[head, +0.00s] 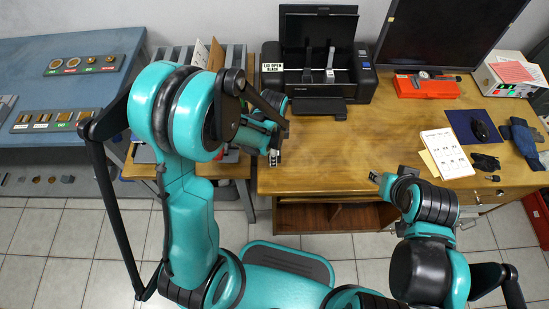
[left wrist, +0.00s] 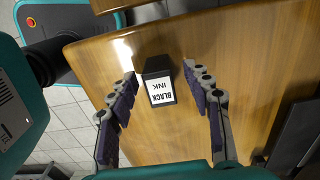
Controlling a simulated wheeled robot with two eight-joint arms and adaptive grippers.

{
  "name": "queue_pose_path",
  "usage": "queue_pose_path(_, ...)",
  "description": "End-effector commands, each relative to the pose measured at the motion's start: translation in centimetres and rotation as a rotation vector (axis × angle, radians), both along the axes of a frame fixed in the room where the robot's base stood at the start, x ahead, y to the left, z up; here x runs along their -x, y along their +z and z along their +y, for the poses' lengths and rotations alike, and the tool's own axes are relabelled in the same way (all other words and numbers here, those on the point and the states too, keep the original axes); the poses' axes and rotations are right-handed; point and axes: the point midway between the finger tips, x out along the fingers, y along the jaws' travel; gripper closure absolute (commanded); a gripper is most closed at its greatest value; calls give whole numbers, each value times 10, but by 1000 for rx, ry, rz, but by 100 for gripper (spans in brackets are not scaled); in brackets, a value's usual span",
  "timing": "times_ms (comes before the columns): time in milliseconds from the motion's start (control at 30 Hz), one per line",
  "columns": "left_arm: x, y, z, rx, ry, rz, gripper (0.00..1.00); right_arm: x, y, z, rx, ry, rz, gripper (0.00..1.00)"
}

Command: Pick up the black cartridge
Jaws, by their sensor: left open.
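The black cartridge (left wrist: 159,68) stands on the wooden table, with a white label reading "BLACK INK" facing the camera. It shows in the left wrist view between the spread fingers of my left gripper, apart from both and nearer the left finger. My left gripper (head: 274,157) is open and over the table's left part in the head view, where I cannot make out the cartridge. My right gripper (head: 375,178) is over the table's front edge, too small to tell whether it is open or shut.
A black printer (head: 318,103) with its lid up and a "LID OPEN BLACK" sign stands at the table's back left. An orange case (head: 428,88), a notepad (head: 447,153), a mouse (head: 480,131) and a monitor (head: 440,35) are to the right. The table's middle is clear.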

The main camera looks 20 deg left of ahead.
Motion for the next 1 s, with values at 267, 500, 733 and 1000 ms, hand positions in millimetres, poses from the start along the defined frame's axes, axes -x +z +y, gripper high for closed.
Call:
queue_pose_path(267,0,0,0,0,0,0,68,0,1,0,0,0,0,60)
queue_pose_path(500,0,0,0,0,1,0,100,0,1,0,0,0,0,60)
queue_pose_path(733,0,1,0,0,1,0,100,0,2,0,0,0,0,60)
queue_pose_path(1000,0,31,0,0,0,0,100,0,18,0,0,0,0,60)
